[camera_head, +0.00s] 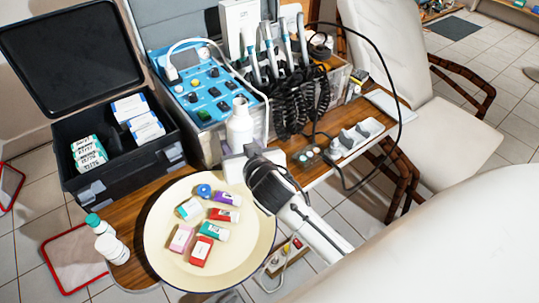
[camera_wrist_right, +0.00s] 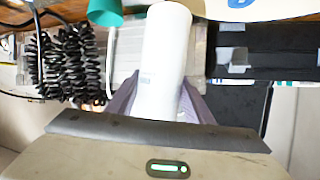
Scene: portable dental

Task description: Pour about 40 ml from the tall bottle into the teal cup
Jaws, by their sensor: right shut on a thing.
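The tall white bottle (camera_head: 239,126) is held upright in my right gripper (camera_head: 243,160), in front of the blue control unit. In the right wrist view the bottle (camera_wrist_right: 166,50) sits between the two purple-grey fingers (camera_wrist_right: 157,100), which are shut on it. A teal, cup-like object (camera_wrist_right: 105,12) shows beside the bottle at the top edge of the wrist view, partly cut off. I cannot make out the teal cup in the head view; my right gripper and arm may cover it. My left gripper is not in view.
A cream round plate (camera_head: 163,250) with several small coloured packs lies on the wooden table.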

